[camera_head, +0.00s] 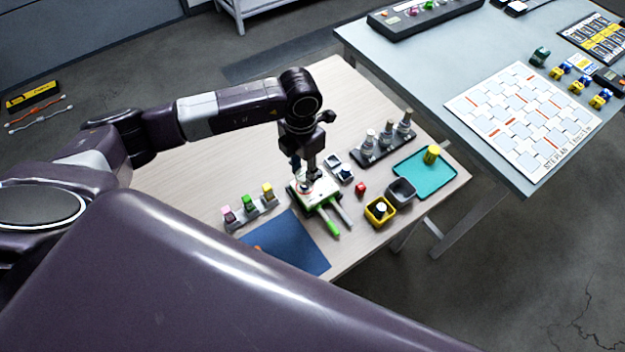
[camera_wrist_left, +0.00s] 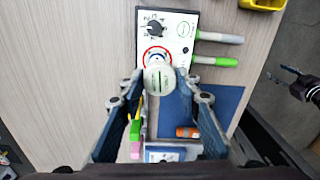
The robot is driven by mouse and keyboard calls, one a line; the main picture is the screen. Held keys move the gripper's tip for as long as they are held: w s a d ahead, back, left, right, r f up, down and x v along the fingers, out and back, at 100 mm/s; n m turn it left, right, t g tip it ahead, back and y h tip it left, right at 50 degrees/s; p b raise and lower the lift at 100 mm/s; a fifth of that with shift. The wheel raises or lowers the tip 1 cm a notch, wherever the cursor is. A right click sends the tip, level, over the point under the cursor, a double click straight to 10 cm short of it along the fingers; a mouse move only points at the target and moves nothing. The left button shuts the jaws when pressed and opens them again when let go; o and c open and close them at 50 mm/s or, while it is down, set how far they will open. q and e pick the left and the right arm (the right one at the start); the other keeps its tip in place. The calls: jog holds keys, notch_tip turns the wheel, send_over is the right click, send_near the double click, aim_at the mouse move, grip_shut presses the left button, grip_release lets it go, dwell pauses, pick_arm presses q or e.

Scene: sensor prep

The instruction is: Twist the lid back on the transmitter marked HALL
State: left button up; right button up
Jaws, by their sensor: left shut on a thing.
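My left gripper (camera_head: 307,186) is low over the white panel box (camera_head: 318,196) on the wooden table. In the left wrist view its fingers (camera_wrist_left: 161,82) are shut on a round off-white piece (camera_wrist_left: 160,80) with small print and a dark line on its face. I cannot read the print, nor tell if this piece is a lid or a whole transmitter. I cannot make out the HALL mark anywhere.
A rack with pink, green and yellow pieces (camera_head: 247,208), a blue mat (camera_head: 290,246), a yellow bin (camera_head: 380,211), a grey bin (camera_head: 401,192), a rack of white bottle-like pieces (camera_head: 386,138) and a teal tray (camera_head: 415,172) surround the panel. Part of my right arm (camera_wrist_left: 308,88) shows.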

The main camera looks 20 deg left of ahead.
pick_arm(q)
jog(key=shift+w+r+m, duration=0.15)
jog(key=shift+w+m, duration=0.25)
jog(key=shift+m, duration=0.3)
jog(key=shift+s+a+f+b, duration=0.1)
jog(key=shift+f+b, duration=0.5)
jog(key=shift+f, duration=0.05)
jog(key=shift+f+b, duration=0.6)
jog(key=shift+f, duration=0.55)
jog(key=shift+b, duration=0.3)
jog(key=shift+f+b, duration=1.05)
jog(key=shift+b, duration=0.15)
dwell(0.9)
jog(key=o, duration=0.9)
jog(key=shift+o, duration=0.6)
